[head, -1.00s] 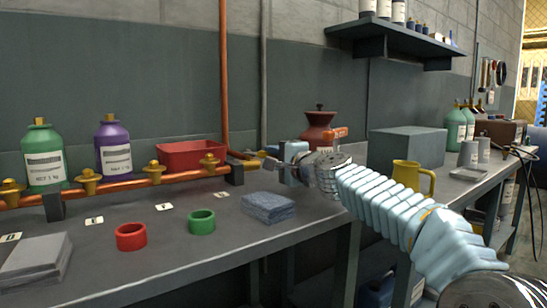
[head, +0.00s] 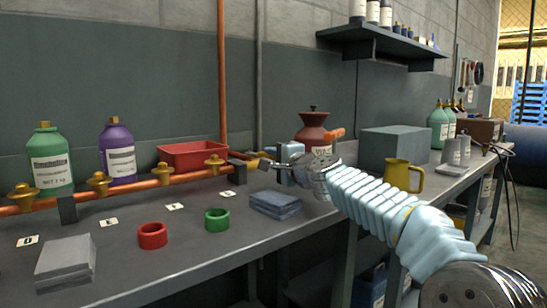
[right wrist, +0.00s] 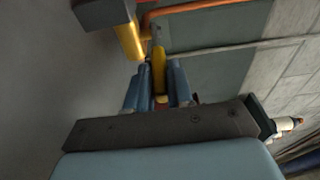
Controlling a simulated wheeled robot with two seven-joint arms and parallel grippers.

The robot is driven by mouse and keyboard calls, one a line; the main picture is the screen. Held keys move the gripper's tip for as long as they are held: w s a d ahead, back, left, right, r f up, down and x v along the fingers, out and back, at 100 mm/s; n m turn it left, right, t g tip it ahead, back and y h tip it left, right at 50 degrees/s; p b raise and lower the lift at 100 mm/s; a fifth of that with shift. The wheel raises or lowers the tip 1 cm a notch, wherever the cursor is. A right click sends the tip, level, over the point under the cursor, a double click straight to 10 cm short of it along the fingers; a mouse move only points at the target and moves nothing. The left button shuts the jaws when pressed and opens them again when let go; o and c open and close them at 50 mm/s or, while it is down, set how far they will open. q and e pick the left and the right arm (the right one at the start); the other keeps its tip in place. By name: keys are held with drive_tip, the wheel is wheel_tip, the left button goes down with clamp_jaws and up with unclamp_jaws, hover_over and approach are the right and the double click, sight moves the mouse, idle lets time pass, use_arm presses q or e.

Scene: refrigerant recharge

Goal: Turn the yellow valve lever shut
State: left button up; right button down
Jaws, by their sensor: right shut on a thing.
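The yellow valve lever (right wrist: 158,70) shows in the right wrist view, between the two blue fingers of my right gripper (right wrist: 157,90). The fingers are closed on it from both sides. In the head view my right gripper (head: 270,164) is at the right end of the copper pipe (head: 150,180). There the lever is small and mostly hidden by the gripper. A brass-coloured valve part (right wrist: 130,42) shows beside the lever in the wrist view. How far the lever is turned is hard to tell. My left gripper is not in view.
Green (head: 50,160) and purple (head: 118,155) bottles and a red tray (head: 190,156) stand behind the pipe. Red (head: 152,236) and green (head: 217,220) rings and a folded cloth (head: 275,204) lie in front. A yellow mug (head: 403,175) stands right of my wrist.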

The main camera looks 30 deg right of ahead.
drive_tip(key=c, duration=1.1)
unclamp_jaws()
drive_tip(key=s+b, duration=0.1)
drive_tip(key=s, duration=1.3)
drive_tip(key=shift+b, duration=0.4)
drive_tip(key=shift+w, duration=0.15)
